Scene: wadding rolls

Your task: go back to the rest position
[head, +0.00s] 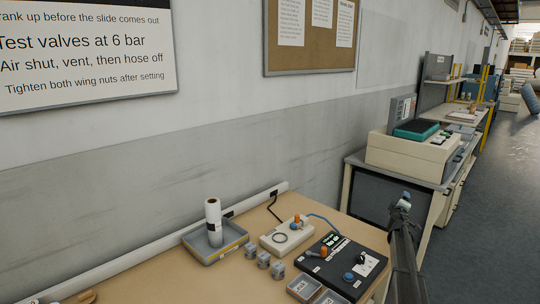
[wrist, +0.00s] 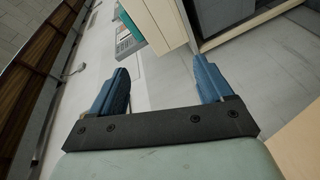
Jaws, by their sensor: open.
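My gripper (head: 404,201) is at the right of the head view, at the top of my raised arm. It is small there and partly hidden by my arm. In the wrist view, my gripper (wrist: 160,66) has its two blue fingers wide apart, with nothing between them. A white roll (head: 213,222) stands upright in a grey tray (head: 230,247) on the workbench, well to the left of my gripper.
The tan workbench (head: 150,272) holds a beige unit (head: 286,237), a black panel (head: 345,262), several small grey blocks (head: 263,259) and small grey bins (head: 304,287). A second bench with a large beige machine (head: 405,153) stands beyond. Grey floor (head: 485,195) is clear at right.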

